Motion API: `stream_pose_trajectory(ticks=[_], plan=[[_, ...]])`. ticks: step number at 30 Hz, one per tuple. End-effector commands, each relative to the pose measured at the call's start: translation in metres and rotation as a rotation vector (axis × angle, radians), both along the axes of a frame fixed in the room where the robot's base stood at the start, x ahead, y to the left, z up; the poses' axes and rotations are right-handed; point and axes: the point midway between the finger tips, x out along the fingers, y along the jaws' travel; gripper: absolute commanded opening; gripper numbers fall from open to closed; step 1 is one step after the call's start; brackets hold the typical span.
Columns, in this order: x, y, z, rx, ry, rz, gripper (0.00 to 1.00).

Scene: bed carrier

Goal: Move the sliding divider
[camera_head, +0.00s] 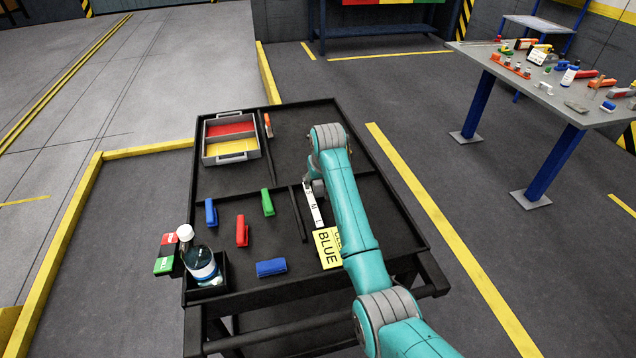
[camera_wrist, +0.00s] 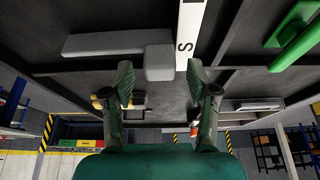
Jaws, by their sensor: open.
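In the wrist view, a light grey bar (camera_wrist: 115,44) with a square block (camera_wrist: 159,62) at its end looks like the sliding divider. It lies beside a white strip (camera_wrist: 190,25) marked with an S. My gripper (camera_wrist: 161,85) is open and empty, and the block shows ahead between its fingertips, apart from them. In the head view, the white strip (camera_head: 313,205) with size letters runs along the black tray table. My arm hides the divider there and covers most of my gripper.
A dark ridge (camera_head: 298,213) runs beside the strip. A cluttered grey table (camera_head: 545,85) stands right.

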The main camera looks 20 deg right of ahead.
Motion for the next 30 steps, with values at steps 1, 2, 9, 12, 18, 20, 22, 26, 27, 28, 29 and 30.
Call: stream_pose_trajectory(ticks=[1,2,9,12,18,20,22,26,27,28,29,30], plan=[[0.0016,0.0000,-0.0041,0.000,0.001,0.000,0.58],[0.0022,0.0000,-0.0059,0.000,0.001,0.000,0.58],[0.0047,0.0000,-0.0113,0.000,-0.001,0.000,0.58],[0.0046,0.0000,-0.0112,0.000,-0.001,0.000,0.58],[0.0046,0.0000,-0.0110,0.000,0.000,0.000,0.21],[0.0045,0.0000,-0.0110,0.000,0.000,0.000,0.06],[0.0045,0.0000,-0.0110,0.000,0.000,0.000,0.00],[0.0044,0.0000,-0.0112,0.000,0.000,0.000,0.00],[0.0043,0.0000,-0.0112,0.000,0.000,0.000,0.00],[0.0043,0.0000,-0.0112,0.000,0.000,0.000,0.00],[0.0043,0.0000,-0.0113,0.000,0.000,0.000,0.00],[0.0043,0.0000,-0.0114,0.000,0.000,0.000,0.00]])
